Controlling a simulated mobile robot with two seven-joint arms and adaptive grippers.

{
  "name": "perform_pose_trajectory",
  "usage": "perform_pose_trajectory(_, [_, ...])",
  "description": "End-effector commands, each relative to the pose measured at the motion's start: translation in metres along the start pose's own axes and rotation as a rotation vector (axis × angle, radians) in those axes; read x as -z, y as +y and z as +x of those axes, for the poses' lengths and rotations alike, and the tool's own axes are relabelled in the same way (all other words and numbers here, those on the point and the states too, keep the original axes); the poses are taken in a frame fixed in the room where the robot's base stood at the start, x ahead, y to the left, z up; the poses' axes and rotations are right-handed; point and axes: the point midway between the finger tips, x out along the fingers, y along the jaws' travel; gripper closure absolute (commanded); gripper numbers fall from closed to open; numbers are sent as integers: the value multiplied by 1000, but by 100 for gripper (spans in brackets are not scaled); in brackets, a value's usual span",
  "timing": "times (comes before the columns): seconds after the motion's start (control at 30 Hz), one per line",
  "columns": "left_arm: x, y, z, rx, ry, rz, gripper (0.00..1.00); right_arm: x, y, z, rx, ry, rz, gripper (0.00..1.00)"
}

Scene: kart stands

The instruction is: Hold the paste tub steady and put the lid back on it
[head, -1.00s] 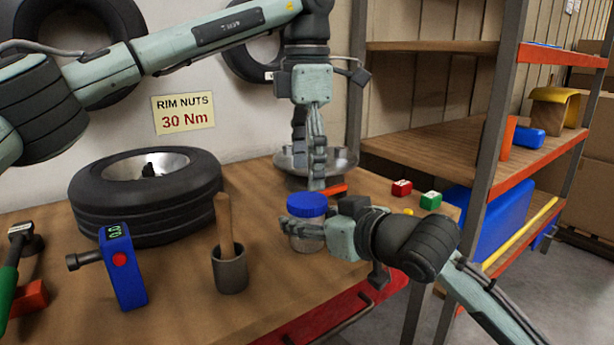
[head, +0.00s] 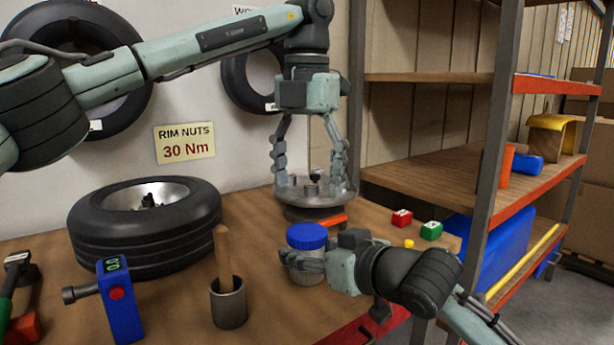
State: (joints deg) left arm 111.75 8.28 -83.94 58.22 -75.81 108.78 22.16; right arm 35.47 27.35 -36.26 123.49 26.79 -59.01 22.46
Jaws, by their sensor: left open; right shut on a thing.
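A tyre (head: 145,228), a blue gauge tool (head: 120,300) and a grey cup (head: 228,303) with a wooden handle stand to the left on the workbench (head: 180,310). A shelf rack (head: 484,140) stands at the right.

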Motion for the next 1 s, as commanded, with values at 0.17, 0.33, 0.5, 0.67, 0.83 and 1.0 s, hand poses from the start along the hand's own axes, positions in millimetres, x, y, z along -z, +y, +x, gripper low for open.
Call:
perform_pose_trajectory(0.17, [0,0,4,0,1,2,27,0,0,0,0,-1,0,100])
perform_pose_trajectory(0.33, [0,0,23,1,2,4,27,0,0,0,0,-1,0,100])
perform_pose_trajectory(0.5, [0,0,51,0,2,4,27,0,0,0,0,-1,0,100])
perform_pose_trajectory(0.67, [0,0,70,1,0,4,27,0,0,0,0,-1,0,100])
perform_pose_trajectory(0.83, [0,0,80,1,1,3,27,0,0,0,0,-1,0,100])
perform_pose_trajectory(1.0, [0,0,81,0,0,3,27,0,0,0,0,-1,0,100])
